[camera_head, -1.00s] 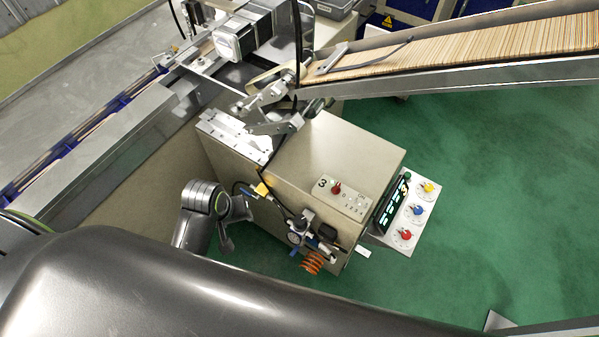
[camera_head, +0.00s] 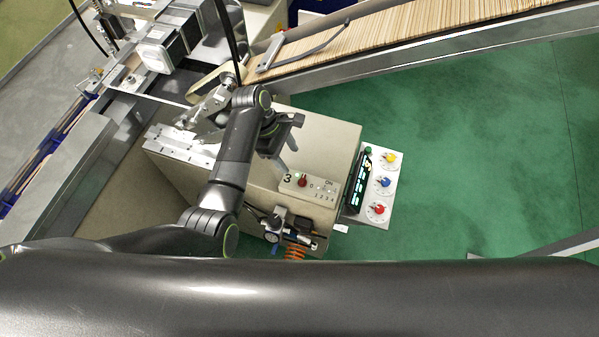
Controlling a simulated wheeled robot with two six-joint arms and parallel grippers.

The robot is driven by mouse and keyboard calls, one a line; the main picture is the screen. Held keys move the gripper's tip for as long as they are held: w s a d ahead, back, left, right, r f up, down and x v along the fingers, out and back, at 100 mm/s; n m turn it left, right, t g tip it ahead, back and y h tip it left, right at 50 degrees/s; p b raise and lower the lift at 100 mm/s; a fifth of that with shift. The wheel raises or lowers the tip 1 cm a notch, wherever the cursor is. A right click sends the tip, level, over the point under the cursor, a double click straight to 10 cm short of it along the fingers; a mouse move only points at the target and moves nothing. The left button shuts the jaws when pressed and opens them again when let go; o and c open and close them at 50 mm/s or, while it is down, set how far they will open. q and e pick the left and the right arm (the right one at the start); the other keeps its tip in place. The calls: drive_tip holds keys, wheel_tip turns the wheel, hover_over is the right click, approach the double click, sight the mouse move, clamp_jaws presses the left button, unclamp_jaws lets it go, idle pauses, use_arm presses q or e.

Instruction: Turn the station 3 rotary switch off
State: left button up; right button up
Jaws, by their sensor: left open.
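The small control panel marked 3 (camera_head: 315,189) sits on top of the beige cabinet, near its front edge. Its red rotary knob (camera_head: 302,182) is on the panel's left part, with a small green spot beside it. Labels 0, ON and 1 2 3 4 are on the panel. The knob's exact pointing is too small to tell. My left gripper (camera_head: 289,137) is above the cabinet top, behind the panel and apart from the knob. It is open and empty, and its fingers are partly hard to make out. My right gripper is not in view.
A side panel with a yellow knob (camera_head: 389,158), a blue knob (camera_head: 384,181), a red knob (camera_head: 378,208) and a dark display (camera_head: 357,181) stands right of the cabinet (camera_head: 334,138). Air fittings and an orange coil (camera_head: 294,252) hang at the front. A stick-filled conveyor (camera_head: 400,38) runs behind.

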sight(302, 178)
use_arm(q)
drive_tip(key=x, duration=1)
drive_tip(key=shift+f, duration=0.2)
drive_tip(key=c, duration=1)
